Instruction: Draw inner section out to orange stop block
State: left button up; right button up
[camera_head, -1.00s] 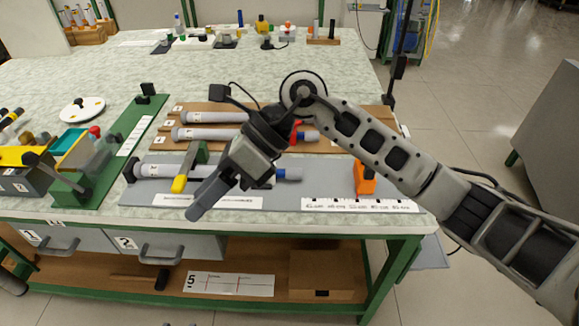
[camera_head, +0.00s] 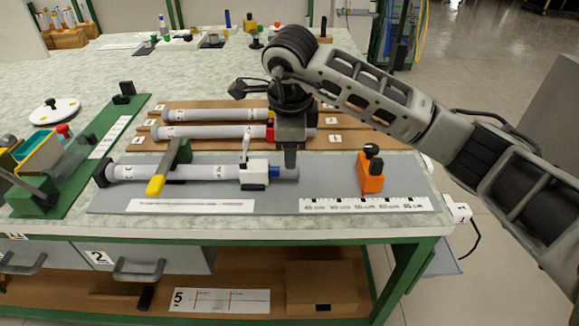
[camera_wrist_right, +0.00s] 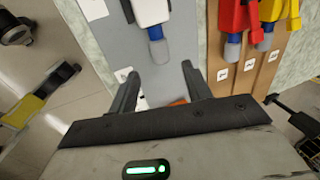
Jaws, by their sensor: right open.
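The long grey tube (camera_head: 210,173) lies on the grey board, with a white clamp-like collar (camera_head: 254,175) at its right end. From the collar sticks the inner section, with a blue band and grey end (camera_head: 289,174); the grey end shows in the right wrist view too (camera_wrist_right: 159,52). The orange stop block (camera_head: 371,180) stands to the right, apart from it; a sliver shows in the wrist view (camera_wrist_right: 180,102). My right gripper (camera_head: 290,168) points down at the grey end, open (camera_wrist_right: 160,70), its fingers apart on either side of the end's line. Contact is unclear. My left gripper is out of view.
A green clamp with a yellow handle (camera_head: 156,186) crosses the tube at left. Two more tubes (camera_head: 215,132) lie on brown boards behind. A printed scale strip (camera_head: 365,205) lies in front of the orange block. Board between the grey end and block is clear.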

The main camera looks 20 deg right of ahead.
jog(key=x, duration=0.7)
jog(key=shift+w+f, duration=0.15)
jog(key=shift+f, duration=0.15)
grip_shut()
jog(key=shift+d, duration=0.1)
